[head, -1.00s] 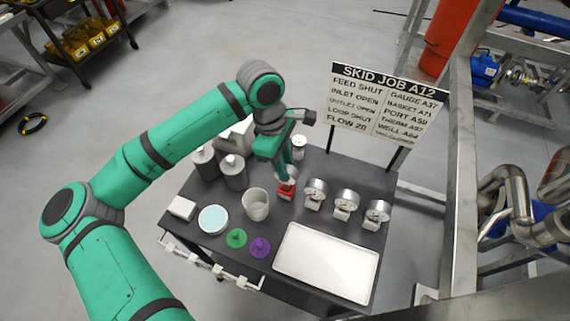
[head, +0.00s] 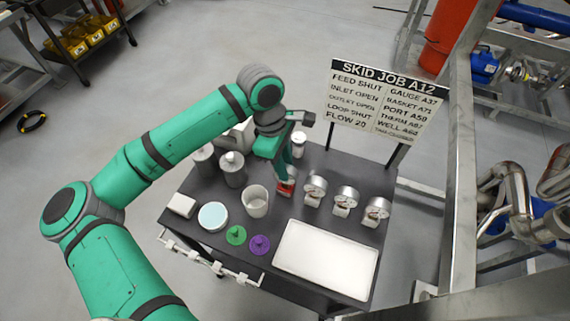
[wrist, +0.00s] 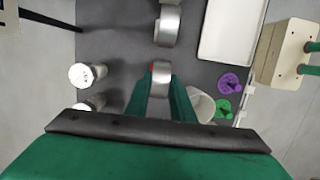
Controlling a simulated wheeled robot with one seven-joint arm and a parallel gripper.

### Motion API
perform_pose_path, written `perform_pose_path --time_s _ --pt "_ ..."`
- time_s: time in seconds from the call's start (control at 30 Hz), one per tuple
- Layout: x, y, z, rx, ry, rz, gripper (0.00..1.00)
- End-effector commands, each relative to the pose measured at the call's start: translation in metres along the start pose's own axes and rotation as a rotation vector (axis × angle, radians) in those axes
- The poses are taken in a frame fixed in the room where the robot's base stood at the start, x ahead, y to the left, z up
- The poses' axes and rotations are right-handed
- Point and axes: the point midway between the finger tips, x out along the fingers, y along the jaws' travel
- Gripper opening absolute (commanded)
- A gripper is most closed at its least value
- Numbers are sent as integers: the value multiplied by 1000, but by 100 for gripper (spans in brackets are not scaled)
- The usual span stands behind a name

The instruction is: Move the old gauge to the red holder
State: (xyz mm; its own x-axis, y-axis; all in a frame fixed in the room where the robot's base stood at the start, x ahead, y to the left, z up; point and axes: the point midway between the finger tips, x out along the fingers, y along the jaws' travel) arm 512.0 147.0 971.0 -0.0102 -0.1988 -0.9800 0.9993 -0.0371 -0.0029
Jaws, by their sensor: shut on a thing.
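My gripper (head: 288,174) is shut on a round silver gauge, the old gauge (wrist: 160,82), at the middle of the dark table. The red holder (head: 285,188) is directly below the gauge in the head view. In the wrist view a bit of the red holder (wrist: 152,67) shows beside the gauge, between my fingers. The fingers hide much of the gauge, so I cannot tell whether it sits fully in the holder.
Several gauges on white holders, such as this gauge (head: 315,188), stand to the right. A white tray (head: 326,285) lies in front. A beaker (head: 256,201), green disc (head: 235,235), purple disc (head: 260,244) and grey canisters (head: 232,169) are left. A sign (head: 384,105) stands behind.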

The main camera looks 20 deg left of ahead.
Motion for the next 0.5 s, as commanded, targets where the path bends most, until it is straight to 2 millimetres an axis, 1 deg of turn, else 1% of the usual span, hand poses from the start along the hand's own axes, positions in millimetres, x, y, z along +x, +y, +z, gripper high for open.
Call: perform_pose_path --time_s 0.3,0.5 --pt "8 0 -2 0 0 1 9" --pt "9 0 -2 0 0 1 9"
